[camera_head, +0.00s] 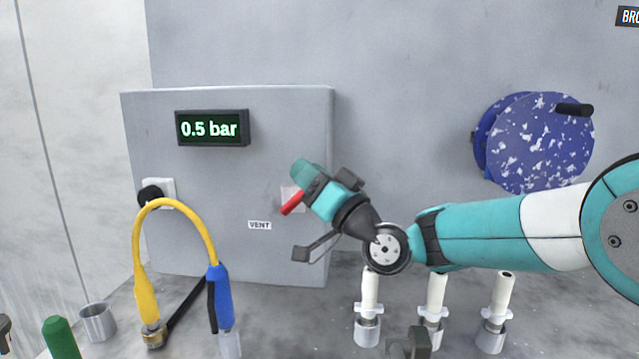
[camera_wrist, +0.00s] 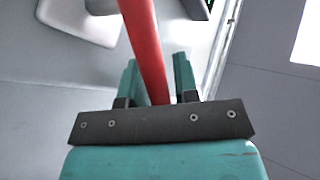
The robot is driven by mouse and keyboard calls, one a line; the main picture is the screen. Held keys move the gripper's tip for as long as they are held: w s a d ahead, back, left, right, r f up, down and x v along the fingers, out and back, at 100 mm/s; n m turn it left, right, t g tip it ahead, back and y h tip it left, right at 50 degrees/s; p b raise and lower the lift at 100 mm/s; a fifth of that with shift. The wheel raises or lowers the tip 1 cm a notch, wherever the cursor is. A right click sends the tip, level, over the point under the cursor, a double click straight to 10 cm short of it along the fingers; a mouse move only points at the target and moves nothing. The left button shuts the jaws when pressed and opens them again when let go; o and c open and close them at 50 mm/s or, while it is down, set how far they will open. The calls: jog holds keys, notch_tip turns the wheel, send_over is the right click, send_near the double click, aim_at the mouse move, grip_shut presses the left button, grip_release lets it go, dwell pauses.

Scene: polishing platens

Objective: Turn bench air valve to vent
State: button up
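The valve's red handle (camera_head: 291,204) sticks out from a pale square plate (camera_head: 293,193) on the grey panel, right of the "VENT" label (camera_head: 260,225). My gripper (camera_head: 300,173) is at the handle and partly covers it and the plate in the head view. In the wrist view, the red handle (camera_wrist: 146,50) runs down between the two teal fingers of my gripper (camera_wrist: 156,75). The fingers stand apart on either side of it, with a narrow gap that seems to show on the right. Firm contact is not visible. The display (camera_head: 211,128) reads 0.5 bar.
A yellow hose (camera_head: 175,203) with a blue end (camera_head: 220,290) arches before the panel at left. A metal cup (camera_head: 97,321) stands at far left. Several white posts (camera_head: 435,295) stand below my arm. A blue speckled disc (camera_head: 540,145) hangs on the wall at right.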

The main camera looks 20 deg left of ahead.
jog(key=b+v, duration=1)
jog(key=v, duration=0.5)
jog(key=shift+d+f+b, duration=0.25)
jog(key=shift+b, duration=0.05)
jog(key=shift+s+d+f+b, duration=0.15)
jog(key=shift+s+d+b, duration=0.2)
jog(key=shift+d+b, duration=0.6)
jog(key=shift+a, duration=0.15)
